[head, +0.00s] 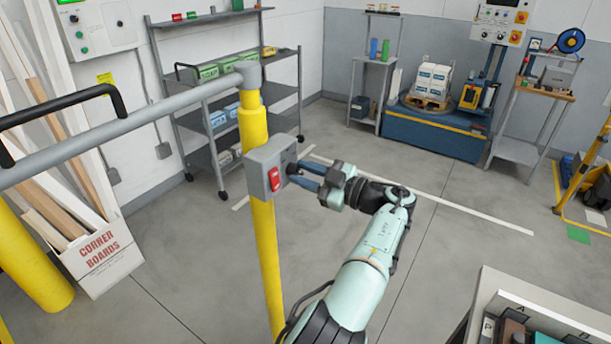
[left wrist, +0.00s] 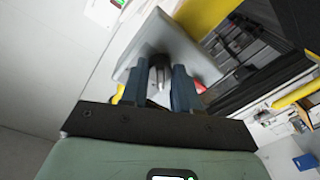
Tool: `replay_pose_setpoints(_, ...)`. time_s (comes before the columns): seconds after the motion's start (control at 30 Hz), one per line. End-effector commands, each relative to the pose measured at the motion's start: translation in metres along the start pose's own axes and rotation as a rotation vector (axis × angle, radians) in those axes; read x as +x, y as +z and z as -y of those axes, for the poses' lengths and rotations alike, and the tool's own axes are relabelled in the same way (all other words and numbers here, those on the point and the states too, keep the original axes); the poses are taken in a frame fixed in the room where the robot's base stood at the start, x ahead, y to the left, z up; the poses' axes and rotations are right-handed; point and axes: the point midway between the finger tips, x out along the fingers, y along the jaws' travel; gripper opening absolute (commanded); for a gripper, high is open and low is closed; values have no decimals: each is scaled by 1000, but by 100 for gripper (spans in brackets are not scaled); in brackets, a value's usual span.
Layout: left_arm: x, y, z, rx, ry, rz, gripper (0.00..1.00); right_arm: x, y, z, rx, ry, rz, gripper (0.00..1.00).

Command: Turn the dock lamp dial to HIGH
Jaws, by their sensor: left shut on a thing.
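The grey lamp control box (head: 262,158) is fixed to a yellow post in the head view, with a red switch (head: 274,180) on its front. The dark dial (head: 291,168) is on the box's right-hand face, mostly hidden by my left gripper (head: 298,170). In the left wrist view the dial (left wrist: 160,72) sits between the two blue fingers of my left gripper (left wrist: 160,82), which is shut on it. The box (left wrist: 172,42) shows behind it. I cannot read the dial's marks or tell its setting. My right gripper is out of view.
A grey rail (head: 130,122) runs left from the yellow post (head: 265,250). A corner boards box (head: 97,262) stands at the left and a wheeled shelf rack (head: 205,160) behind. A bench (head: 500,318) is at bottom right. The floor between is clear.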

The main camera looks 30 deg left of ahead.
Motion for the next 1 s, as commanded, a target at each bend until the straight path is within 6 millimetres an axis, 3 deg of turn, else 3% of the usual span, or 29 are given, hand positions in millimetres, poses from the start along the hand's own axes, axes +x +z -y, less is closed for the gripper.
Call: replay_pose_setpoints(1.0, 0, 0, 4, 965, 45, -48, 0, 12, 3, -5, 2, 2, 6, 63)
